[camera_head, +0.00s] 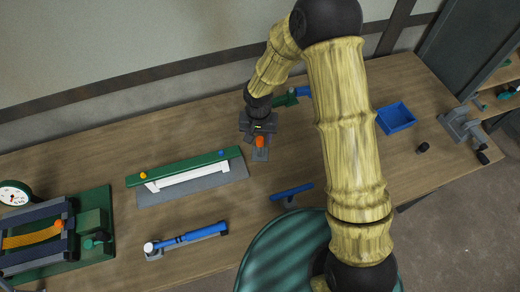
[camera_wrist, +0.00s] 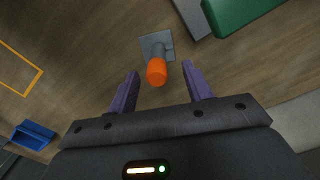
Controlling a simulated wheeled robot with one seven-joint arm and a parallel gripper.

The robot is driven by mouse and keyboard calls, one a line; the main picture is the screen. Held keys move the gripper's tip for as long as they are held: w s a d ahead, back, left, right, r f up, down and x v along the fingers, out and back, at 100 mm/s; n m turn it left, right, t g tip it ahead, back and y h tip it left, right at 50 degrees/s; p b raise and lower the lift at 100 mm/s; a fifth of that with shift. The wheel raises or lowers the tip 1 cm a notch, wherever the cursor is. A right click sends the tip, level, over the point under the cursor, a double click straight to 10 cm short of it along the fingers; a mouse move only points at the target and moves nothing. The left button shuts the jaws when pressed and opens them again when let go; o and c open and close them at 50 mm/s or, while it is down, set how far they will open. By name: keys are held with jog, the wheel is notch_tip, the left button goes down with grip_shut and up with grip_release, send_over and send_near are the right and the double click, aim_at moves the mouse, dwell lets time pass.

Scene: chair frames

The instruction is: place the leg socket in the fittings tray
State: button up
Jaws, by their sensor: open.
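An orange cylinder (camera_wrist: 157,71), which I take to be the leg socket, sits on a grey post with a flat grey base (camera_wrist: 152,42). It also shows in the head view (camera_head: 260,142), just below my gripper (camera_head: 259,130). In the wrist view my gripper (camera_wrist: 160,69) is open, with a purple finger on each side of the orange cylinder and visible gaps. Whether the fingertips are down at its height is hard to tell. The blue fittings tray (camera_head: 396,118) is to the right on the bench and looks empty; it also shows in the wrist view (camera_wrist: 33,135).
A green rail (camera_head: 185,166) lies left of my gripper. A blue bar (camera_head: 291,191) and a blue tool (camera_head: 190,238) are nearer the front. A small black part (camera_head: 423,147) and a grey vise-like device (camera_head: 463,128) are near the tray. My arm hides part of the bench.

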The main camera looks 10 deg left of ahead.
aim_at(260, 146)
jog(key=shift+f, duration=0.3)
jog(key=shift+w+d+f+p, duration=0.1)
jog(key=shift+f+p, duration=0.35)
jog(key=shift+f, duration=0.85)
jog(key=shift+w+d+f+p, duration=0.1)
jog(key=shift+f+p, duration=0.3)
jog(key=shift+f, duration=0.9)
jog(key=shift+c, duration=0.4)
grip_shut()
